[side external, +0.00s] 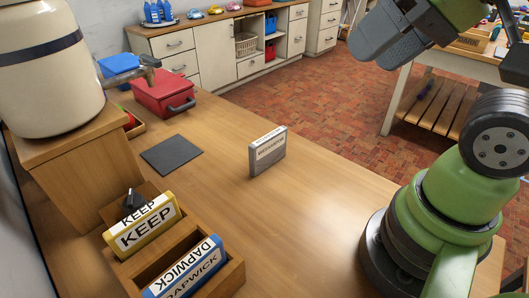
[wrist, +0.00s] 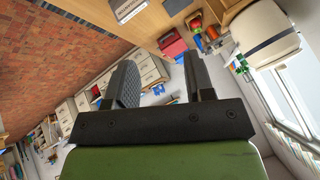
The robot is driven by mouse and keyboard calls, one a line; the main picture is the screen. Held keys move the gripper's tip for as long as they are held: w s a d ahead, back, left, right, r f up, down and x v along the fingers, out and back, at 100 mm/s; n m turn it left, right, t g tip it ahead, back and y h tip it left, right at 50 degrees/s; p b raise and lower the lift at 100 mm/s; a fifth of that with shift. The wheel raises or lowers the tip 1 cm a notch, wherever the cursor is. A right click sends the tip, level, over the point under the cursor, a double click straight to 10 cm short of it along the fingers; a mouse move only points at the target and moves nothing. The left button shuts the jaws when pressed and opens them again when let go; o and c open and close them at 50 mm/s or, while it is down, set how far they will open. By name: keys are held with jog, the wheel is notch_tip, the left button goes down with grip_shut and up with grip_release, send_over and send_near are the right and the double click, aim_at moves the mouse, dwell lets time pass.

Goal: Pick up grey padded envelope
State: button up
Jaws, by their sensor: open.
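A grey block-like item with a white lettered label (side external: 267,151) stands upright on its edge on the wooden table, near the middle of the side view. It also shows at the top edge of the wrist view (wrist: 126,9), partly cut off. No other thing looks more like the grey padded envelope, but I cannot tell its material. My gripper (side external: 378,44) is open and empty, high up and to the right of the grey item, well apart from it. In the wrist view, my gripper's two fingers (wrist: 158,68) are spread with nothing between them.
A wooden holder (side external: 190,238) with a yellow KEEP piece (side external: 143,226) and a blue DAPWICK piece (side external: 186,270) stands front left. A flat dark grey square (side external: 170,154) lies left of the grey item. A red toolbox (side external: 163,92) and cream crock (side external: 48,70) stand behind.

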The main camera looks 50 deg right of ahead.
dwell(0.7)
jog(key=m+g+h, duration=0.2)
jog(key=m+g, duration=0.5)
jog(key=m, duration=0.8)
send_over(270, 135)
notch_tip(270, 135, down, 20)
jog(key=shift+s+a+r, duration=0.1)
jog(key=shift+s+a, duration=0.05)
jog(key=shift+w+d+f, duration=0.1)
jog(key=shift+d+f, duration=0.05)
jog(key=shift+f, duration=1.4)
jog(key=shift+w+d+f, duration=0.1)
jog(key=shift+f, duration=1.45)
grip_shut()
